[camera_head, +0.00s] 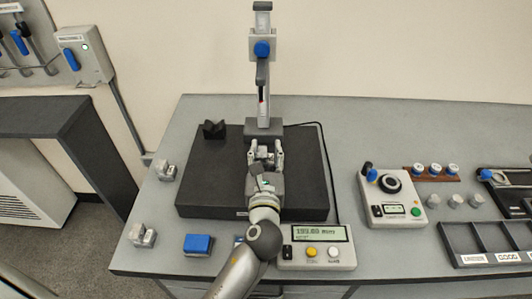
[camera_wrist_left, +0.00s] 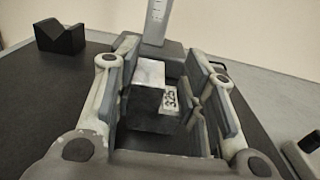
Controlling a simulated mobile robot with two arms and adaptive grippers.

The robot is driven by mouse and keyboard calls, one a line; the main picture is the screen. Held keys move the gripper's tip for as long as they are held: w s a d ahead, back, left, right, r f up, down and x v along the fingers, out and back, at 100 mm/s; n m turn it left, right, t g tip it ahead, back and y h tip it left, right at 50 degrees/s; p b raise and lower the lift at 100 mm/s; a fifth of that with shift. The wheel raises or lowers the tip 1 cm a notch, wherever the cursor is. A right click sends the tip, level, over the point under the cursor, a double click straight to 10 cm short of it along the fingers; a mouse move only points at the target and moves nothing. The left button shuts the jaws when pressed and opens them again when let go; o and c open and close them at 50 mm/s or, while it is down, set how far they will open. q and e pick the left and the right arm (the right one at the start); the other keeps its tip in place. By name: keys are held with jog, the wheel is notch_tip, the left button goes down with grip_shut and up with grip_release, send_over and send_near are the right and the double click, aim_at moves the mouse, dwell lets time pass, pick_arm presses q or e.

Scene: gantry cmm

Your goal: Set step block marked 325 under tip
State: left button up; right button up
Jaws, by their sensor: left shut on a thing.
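The grey step block marked 325 (camera_wrist_left: 168,98) sits between my left gripper's fingers in the left wrist view, its label facing up. My left gripper (camera_head: 265,153) is shut on it, low over the black granite plate (camera_head: 211,175), in front of the height gauge (camera_head: 263,105). The fingers also show in the wrist view (camera_wrist_left: 163,82), on both sides of the block. The gauge foot is right behind the block. The gauge tip cannot be made out clearly, nor whether the block is under it. My right gripper is not in view.
A black V-block (camera_head: 214,129) stands at the plate's back left. Small metal blocks (camera_head: 167,171) (camera_head: 142,235) and a blue-topped box (camera_head: 198,244) lie left and front. A display unit (camera_head: 318,246) stands at the front; a control box (camera_head: 392,196) and compartment tray (camera_head: 484,243) are right.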

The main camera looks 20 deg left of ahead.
pick_arm(q)
jog(key=o, duration=1.3)
jog(key=shift+s+f, duration=0.15)
jog(key=shift+s, duration=0.1)
jog(key=v, duration=1.1)
jog(key=shift+s+d, duration=0.2)
jog(key=shift+s, duration=0.05)
jog(key=shift+r, duration=0.25)
